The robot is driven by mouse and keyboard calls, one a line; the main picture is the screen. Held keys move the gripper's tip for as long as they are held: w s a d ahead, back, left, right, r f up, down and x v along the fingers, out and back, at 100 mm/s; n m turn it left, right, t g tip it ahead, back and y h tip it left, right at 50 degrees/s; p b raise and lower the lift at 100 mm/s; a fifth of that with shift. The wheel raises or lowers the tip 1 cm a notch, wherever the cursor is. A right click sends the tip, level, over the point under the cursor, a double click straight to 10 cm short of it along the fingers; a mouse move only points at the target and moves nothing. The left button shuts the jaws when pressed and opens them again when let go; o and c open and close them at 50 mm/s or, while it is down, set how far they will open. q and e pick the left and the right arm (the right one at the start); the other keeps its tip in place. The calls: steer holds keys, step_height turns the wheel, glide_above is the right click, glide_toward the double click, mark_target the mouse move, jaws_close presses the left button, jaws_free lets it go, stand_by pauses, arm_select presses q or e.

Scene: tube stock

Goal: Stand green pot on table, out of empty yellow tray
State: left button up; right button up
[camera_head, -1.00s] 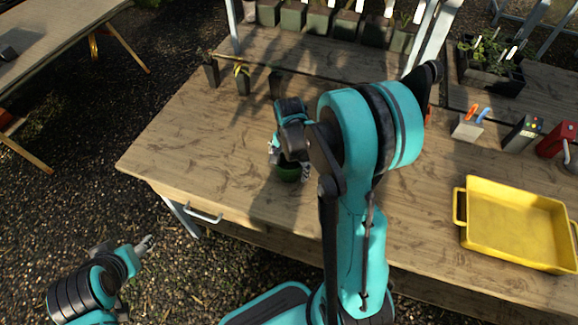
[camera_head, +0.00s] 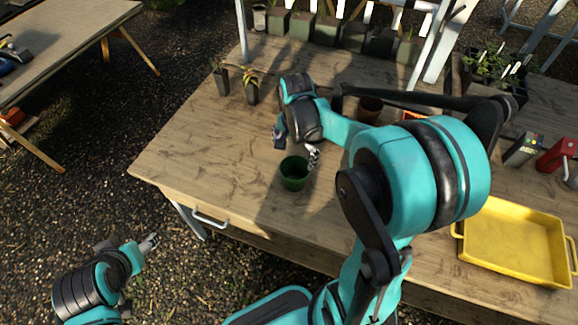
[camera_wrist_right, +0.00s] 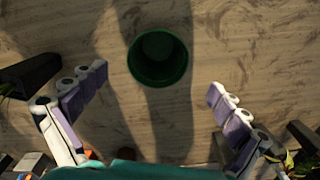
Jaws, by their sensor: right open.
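The green pot (camera_head: 294,173) stands upright on the wooden table, and it is empty. It also shows in the right wrist view (camera_wrist_right: 158,58), just beyond the fingertips. My right gripper (camera_head: 297,143) is open and holds nothing; its spread fingers (camera_wrist_right: 158,92) are apart from the pot. The yellow tray (camera_head: 513,281) lies empty on the right part of the table, well away from the pot. My left gripper (camera_head: 150,241) is off the table at the lower left, over the gravel; its fingers are too small to read.
Small dark pots with plants (camera_head: 251,88) stand at the back left of the table. A brown pot (camera_head: 369,109) stands behind my right arm. A red device (camera_head: 557,156) is at the right. The table's front left is clear.

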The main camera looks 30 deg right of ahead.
steer(key=s+a+r+n+t, duration=0.6)
steer(key=s+a+n, duration=0.4)
steer(key=n, duration=0.3)
steer(key=shift+s+r+n+t, duration=0.3)
steer(key=shift+s+r+t, duration=0.1)
stand_by(0.5)
